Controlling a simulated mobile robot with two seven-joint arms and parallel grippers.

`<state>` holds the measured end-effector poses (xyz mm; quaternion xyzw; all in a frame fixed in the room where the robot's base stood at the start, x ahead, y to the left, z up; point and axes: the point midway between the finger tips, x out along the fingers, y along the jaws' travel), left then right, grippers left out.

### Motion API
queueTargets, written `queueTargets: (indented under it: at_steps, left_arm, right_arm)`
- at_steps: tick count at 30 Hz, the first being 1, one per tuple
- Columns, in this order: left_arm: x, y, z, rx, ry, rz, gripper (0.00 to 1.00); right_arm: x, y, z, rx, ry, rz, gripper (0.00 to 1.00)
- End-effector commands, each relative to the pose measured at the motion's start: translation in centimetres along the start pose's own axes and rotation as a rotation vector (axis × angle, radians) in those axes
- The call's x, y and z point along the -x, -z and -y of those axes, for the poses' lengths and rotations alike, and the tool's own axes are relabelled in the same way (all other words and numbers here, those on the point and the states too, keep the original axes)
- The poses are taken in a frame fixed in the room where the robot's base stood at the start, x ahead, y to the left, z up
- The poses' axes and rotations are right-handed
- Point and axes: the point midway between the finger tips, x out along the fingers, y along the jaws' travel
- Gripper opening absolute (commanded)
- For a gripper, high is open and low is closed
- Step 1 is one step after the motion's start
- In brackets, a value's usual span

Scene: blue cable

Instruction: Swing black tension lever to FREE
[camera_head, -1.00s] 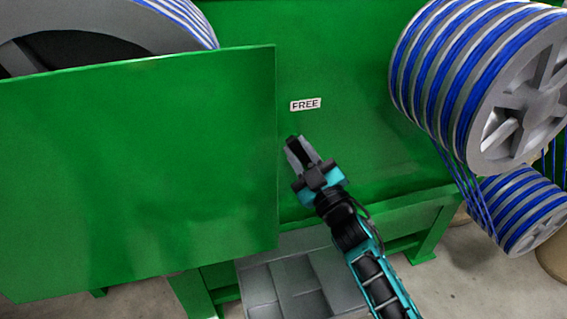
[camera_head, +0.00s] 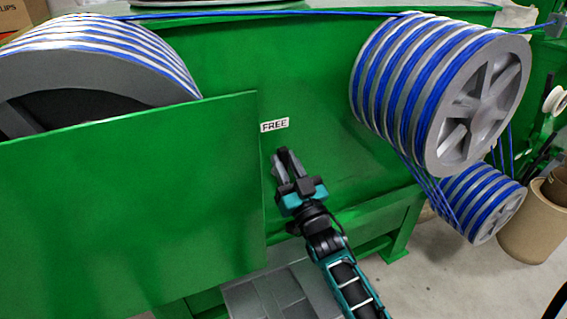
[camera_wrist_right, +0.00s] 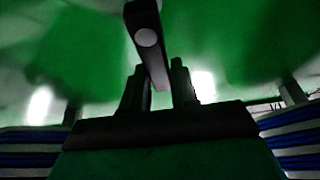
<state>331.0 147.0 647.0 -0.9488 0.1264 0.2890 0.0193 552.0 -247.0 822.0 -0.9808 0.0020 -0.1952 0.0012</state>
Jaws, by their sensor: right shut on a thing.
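The black tension lever (camera_wrist_right: 148,45) shows in the right wrist view as a dark bar with a pale round spot near its upper end. It runs down between the two fingers of my right gripper (camera_wrist_right: 158,82). In the head view, my right gripper (camera_head: 283,156) is at the green panel, just below the white FREE label (camera_head: 274,125). It is shut on the lever, which its fingers mostly hide in the head view. My left gripper is in neither view.
A green guard plate (camera_head: 130,200) stands just left of my right gripper. A large reel (camera_head: 100,62) is behind it. Grey drums (camera_head: 440,90) wound with blue cable are at the right. A brown cylinder (camera_head: 535,225) stands on the floor at far right.

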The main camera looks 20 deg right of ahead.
Motion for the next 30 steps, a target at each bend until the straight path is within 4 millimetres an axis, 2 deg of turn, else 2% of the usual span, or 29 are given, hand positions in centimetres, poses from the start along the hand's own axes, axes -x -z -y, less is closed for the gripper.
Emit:
queueTargets:
  at_steps: [14, 15, 18, 21, 30]
  left_arm:
    - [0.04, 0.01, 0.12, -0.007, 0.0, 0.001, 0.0]
    - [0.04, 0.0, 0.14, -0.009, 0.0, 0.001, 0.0]
    - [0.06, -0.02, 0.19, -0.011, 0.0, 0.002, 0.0]
    - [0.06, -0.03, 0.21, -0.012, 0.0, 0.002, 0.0]
    - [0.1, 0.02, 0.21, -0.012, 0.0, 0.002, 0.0]
  right_arm:
    - [0.01, -0.03, -0.18, -0.013, -0.007, 0.001, 0.0]
    - [0.01, -0.03, -0.18, -0.013, -0.007, 0.001, 0.32]
    - [0.01, -0.03, -0.16, -0.013, -0.007, 0.001, 0.41]
    - [0.01, -0.02, -0.13, -0.012, -0.006, 0.001, 0.49]
    - [0.4, -0.01, -0.09, -0.011, -0.005, 0.001, 0.49]
